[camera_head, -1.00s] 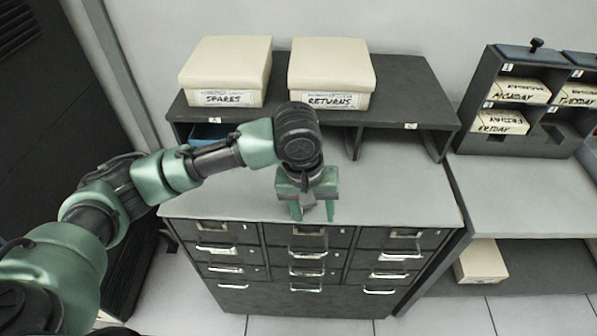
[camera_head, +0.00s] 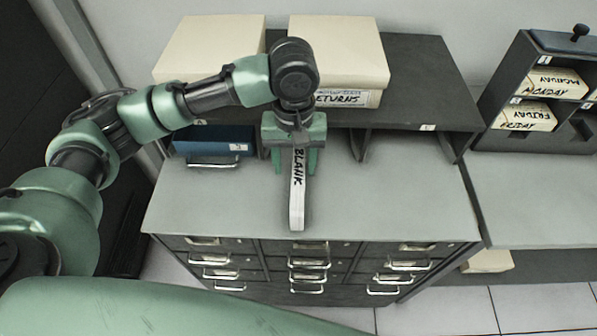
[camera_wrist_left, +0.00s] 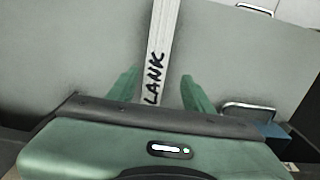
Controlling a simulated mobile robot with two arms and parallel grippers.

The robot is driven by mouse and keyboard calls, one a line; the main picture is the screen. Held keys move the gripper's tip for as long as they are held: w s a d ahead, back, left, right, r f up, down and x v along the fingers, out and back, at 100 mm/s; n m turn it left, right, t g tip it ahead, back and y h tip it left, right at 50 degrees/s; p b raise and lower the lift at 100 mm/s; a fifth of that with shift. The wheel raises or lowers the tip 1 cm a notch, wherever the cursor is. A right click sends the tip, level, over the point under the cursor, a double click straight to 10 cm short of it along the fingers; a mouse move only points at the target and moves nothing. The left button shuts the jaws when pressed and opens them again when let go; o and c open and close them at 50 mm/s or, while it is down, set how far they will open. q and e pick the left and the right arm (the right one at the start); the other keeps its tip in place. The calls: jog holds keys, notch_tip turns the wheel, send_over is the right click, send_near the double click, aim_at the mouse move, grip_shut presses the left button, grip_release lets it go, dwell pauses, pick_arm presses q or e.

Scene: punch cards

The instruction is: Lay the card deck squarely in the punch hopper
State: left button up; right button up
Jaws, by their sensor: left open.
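The card deck (camera_head: 297,205) is a narrow white block marked BLANK, with its near end close to the front edge of the cabinet top. My left gripper (camera_head: 296,164) is open, with one finger on each side of the deck's far part. In the left wrist view, the deck (camera_wrist_left: 161,45) lies between the spread fingers of the gripper (camera_wrist_left: 160,92), with a gap on both sides. The gripper body hides the deck's far end. I cannot make out a punch hopper. My right gripper is not in view.
A blue drawer or tray (camera_head: 213,141) with a handle sits under the dark shelf (camera_head: 425,75). A cream RETURNS box (camera_head: 338,50) and another cream box (camera_head: 205,48) stand on the shelf. A rack (camera_head: 497,110) stands right. The cabinet top (camera_head: 390,200) is clear on the right.

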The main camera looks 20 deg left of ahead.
aim_at(297, 175)
pick_arm(q)
jog(key=shift+s+f, duration=0.1)
jog(key=shift+f, duration=0.35)
jog(key=f, duration=0.1)
jog(key=f+p, duration=0.1)
jog(key=shift+s+d+f, duration=0.25)
jog(key=shift+d+f, duration=0.05)
notch_tip(297, 175, down, 4)
jog(key=shift+w+d+r+p, duration=0.15)
jog(key=shift+r+p, duration=0.05)
jog(key=shift+p, duration=0.1)
jog(key=shift+f, duration=0.15)
grip_shut()
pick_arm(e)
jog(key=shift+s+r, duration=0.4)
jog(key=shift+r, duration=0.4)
